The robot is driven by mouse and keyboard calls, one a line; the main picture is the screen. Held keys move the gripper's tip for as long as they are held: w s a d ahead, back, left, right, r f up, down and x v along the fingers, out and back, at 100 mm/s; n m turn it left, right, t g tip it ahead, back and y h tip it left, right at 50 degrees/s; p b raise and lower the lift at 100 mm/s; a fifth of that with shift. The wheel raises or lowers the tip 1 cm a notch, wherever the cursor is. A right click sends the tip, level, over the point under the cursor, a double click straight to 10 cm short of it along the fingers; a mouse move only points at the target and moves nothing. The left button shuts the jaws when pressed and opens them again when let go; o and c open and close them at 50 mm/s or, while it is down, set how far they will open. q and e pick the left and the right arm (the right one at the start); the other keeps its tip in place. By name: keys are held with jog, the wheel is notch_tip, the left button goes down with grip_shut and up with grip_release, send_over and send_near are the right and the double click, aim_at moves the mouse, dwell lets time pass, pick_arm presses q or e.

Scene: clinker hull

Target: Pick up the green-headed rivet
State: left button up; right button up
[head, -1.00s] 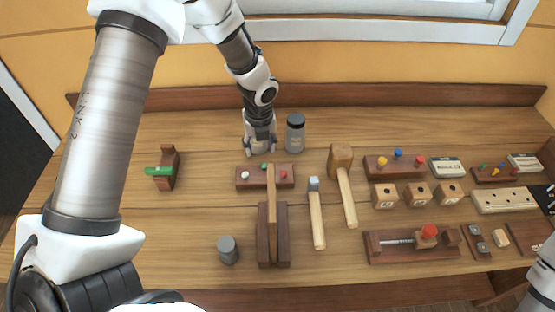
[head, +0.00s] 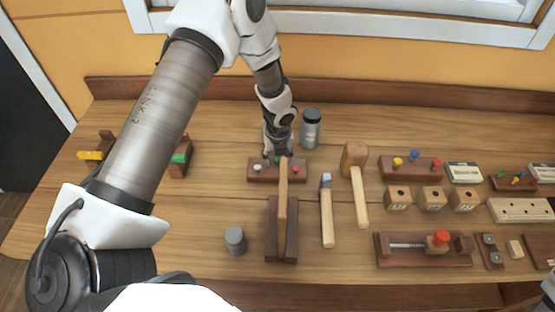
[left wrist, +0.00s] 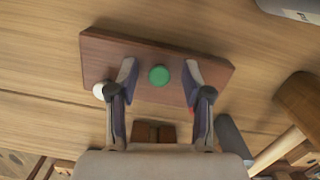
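The green-headed rivet (left wrist: 159,75) stands in a dark wooden block (left wrist: 105,50), between a white-headed rivet (left wrist: 99,91) and a red-headed one that a finger mostly hides. My left gripper (left wrist: 160,80) is open, with one finger on each side of the green head and a gap on both sides. In the head view my left gripper (head: 278,152) is right over the block (head: 262,175), pointing down, and hides the green head. My right gripper is out of view.
A grey-bodied bottle (head: 311,133) stands right of my left gripper. A wooden piece in a dark slotted holder (head: 272,235) stands close in front of the block. A mallet (head: 356,180) and a small hammer (head: 327,210) lie to the right. Free wood lies left of the block.

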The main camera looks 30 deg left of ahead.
pick_arm(q)
jog(key=shift+r, duration=0.1)
grip_shut()
